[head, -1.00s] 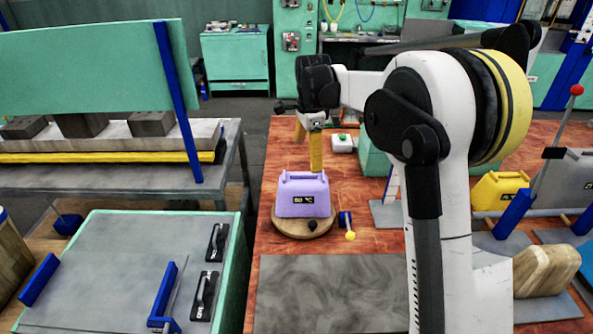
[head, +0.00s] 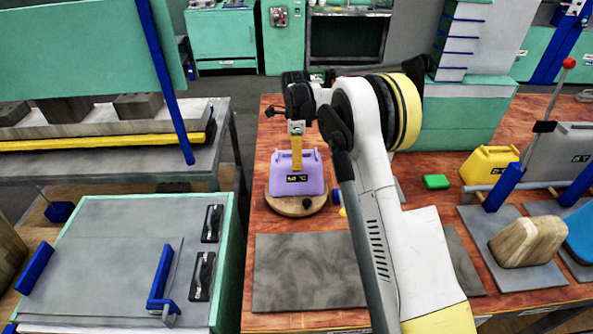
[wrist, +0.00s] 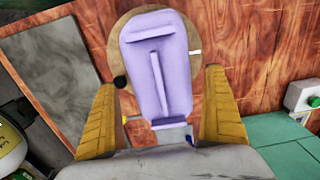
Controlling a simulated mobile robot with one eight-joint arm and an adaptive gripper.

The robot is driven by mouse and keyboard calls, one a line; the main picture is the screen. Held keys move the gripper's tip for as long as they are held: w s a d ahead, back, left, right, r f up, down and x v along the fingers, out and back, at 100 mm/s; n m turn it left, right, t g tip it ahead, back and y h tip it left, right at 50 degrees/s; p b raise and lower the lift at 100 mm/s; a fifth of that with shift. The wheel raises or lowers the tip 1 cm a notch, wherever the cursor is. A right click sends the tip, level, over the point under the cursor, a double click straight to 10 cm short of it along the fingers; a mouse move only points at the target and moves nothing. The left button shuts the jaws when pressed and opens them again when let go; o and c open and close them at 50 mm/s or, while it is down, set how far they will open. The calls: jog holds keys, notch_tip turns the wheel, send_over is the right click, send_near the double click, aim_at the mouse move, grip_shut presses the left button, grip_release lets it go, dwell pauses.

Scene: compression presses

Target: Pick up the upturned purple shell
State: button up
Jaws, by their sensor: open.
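The purple shell (head: 297,173) stands on a round wooden board (head: 298,206) on the red-brown table, with a dark temperature label facing the head camera. In the wrist view the shell (wrist: 157,70) is seen from above, with a long raised ridge along its top. My gripper (head: 296,157) is over the shell, pointing down. In the wrist view its yellow fingers are open, one on each side of the shell's near end, with visible gaps. I cannot tell how far down the shell's sides the fingertips reach. The far finger is hidden in the head view.
A grey mat (head: 308,272) lies in front of the board. A yellow shell (head: 489,165), a green block (head: 436,182) and a blue lever (head: 503,188) stand to the right. A green-edged bench (head: 130,255) is at the left, across a gap.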

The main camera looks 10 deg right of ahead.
notch_tip(320, 180, down, 3)
jog(key=shift+f+b, duration=0.2)
jog(key=shift+b, duration=0.1)
jog(key=shift+r, duration=0.1)
jog(key=shift+c, duration=0.3)
jog(key=c, duration=1.3)
jog(key=shift+r, duration=0.1)
